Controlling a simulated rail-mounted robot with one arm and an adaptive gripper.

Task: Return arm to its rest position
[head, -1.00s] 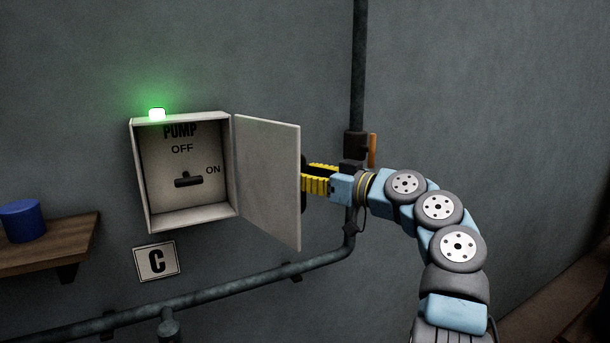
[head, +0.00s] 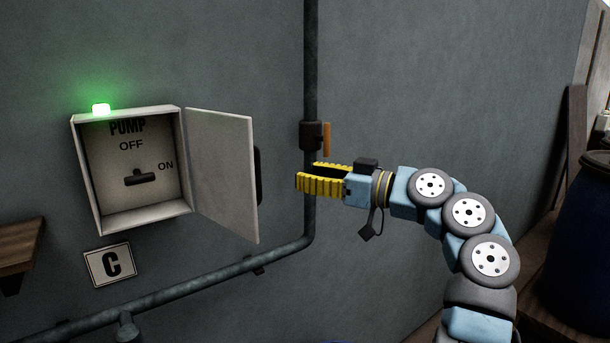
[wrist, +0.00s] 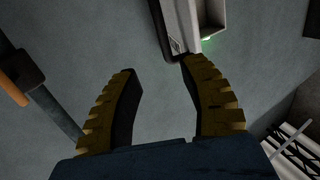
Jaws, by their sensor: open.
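My gripper (head: 305,176) is open and empty in the head view, its yellow ribbed fingers pointing left. It is to the right of the open door (head: 222,175) of the pump box, with a gap between fingertips and door. The arm bends down to the lower right. In the wrist view both fingers (wrist: 160,80) are spread apart with nothing between them. The pump box (head: 95,190) is open, and its black switch handle (head: 141,177) lies toward ON. A green lamp (head: 101,108) glows on top of the box.
A vertical pipe (head: 311,60) with an orange-handled valve (head: 326,140) runs on the wall behind my gripper. A lower pipe (head: 200,279) slopes across the wall. A wooden shelf (head: 18,245) is at left, a blue barrel (head: 585,240) at right.

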